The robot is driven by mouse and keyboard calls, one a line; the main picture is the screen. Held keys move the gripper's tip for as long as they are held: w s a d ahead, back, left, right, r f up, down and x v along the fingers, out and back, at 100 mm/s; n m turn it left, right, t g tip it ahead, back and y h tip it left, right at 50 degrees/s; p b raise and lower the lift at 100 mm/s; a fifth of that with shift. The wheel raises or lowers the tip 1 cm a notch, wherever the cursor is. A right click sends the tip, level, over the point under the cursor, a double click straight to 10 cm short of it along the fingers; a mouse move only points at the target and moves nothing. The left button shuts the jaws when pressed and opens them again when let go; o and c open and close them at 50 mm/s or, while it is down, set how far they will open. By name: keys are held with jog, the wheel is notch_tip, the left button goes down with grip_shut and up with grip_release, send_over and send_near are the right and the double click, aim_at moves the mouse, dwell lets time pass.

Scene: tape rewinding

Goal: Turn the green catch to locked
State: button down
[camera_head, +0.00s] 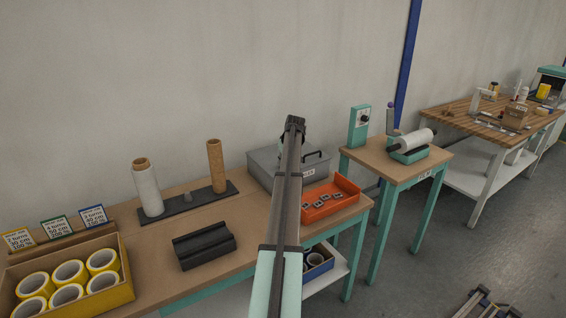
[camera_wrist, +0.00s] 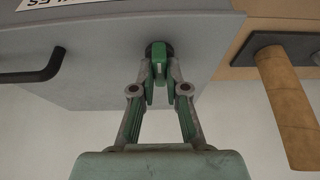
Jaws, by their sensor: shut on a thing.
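The green catch (camera_wrist: 160,67) is on the side of the grey box (camera_wrist: 100,75), in front of a dark round mount, in the wrist view. My gripper (camera_wrist: 160,80) is shut on the catch, with one finger on each side of it. The catch's narrow face points along the line of the fingers; any lock marking is hidden or too small to read. In the head view the grey box (camera_head: 262,169) stands at the back of the workbench, partly behind my arm, and the catch is hidden there.
The box's dark handle (camera_wrist: 35,69) and a brown cardboard core (camera_wrist: 285,105) on a dark plate flank my gripper in the wrist view. An orange tray (camera_head: 333,204) holding small parts sits beside the box. A black cradle (camera_head: 204,246) lies in front.

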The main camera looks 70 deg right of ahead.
dwell(0.4)
jog(key=c, duration=1.2)
grip_release()
jog(key=v, duration=1.2)
jog(key=shift+d, duration=0.1)
